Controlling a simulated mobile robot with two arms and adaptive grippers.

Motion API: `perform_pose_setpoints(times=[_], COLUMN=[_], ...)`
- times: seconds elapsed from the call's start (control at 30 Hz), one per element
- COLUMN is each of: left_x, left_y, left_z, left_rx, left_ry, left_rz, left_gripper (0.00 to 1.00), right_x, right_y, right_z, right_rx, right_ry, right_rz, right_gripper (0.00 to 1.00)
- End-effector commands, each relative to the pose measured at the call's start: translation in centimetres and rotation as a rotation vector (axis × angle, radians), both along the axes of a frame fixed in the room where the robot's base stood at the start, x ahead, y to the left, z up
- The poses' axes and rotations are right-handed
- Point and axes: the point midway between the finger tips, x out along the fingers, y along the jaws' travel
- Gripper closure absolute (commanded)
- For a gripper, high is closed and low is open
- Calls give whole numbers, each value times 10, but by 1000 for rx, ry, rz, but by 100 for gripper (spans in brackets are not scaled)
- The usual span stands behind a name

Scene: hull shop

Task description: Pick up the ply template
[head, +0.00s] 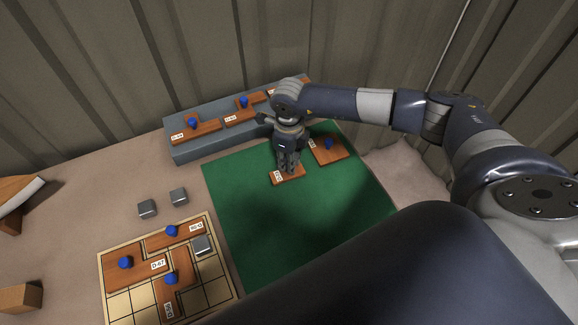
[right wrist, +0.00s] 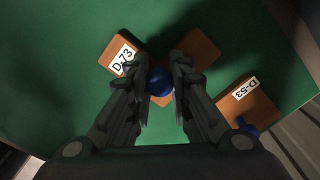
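A ply template (head: 275,179) labelled D-73 lies on the green mat (head: 240,230): a flat brown piece with a blue knob. It also shows in the right wrist view (right wrist: 201,50), with its knob between my fingers. My left gripper is not in view.
A grey-blue ledge (head: 190,152) behind the mat carries several brown pieces with blue knobs. A gridded board (head: 118,305) at front left holds more such pieces. Two grey blocks (head: 147,208) (head: 178,196) lie between them. The mat's front and left are clear.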

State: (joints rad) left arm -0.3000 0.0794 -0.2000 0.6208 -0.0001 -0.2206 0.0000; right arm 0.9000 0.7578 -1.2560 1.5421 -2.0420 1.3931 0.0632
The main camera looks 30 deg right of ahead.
Motion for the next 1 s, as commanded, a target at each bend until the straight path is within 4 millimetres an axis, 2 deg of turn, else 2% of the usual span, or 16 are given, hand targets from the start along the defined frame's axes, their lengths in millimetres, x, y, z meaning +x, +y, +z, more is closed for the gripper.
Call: perform_pose_setpoints(times=[0.47,0.63,0.7,1.0], left_x=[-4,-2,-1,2], left_y=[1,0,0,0], left_z=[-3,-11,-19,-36], left_rx=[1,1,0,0], left_ry=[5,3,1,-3], left_rz=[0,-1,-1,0], left_gripper=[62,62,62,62], right_x=[1,1,2,-55], right_y=[0,0,0,33], right_z=[3,18,32,38], right_rx=[1,1,2,3], right_ry=[-2,-4,-7,0], right_rz=[0,1,2,7], right_gripper=[100,100,100,100])
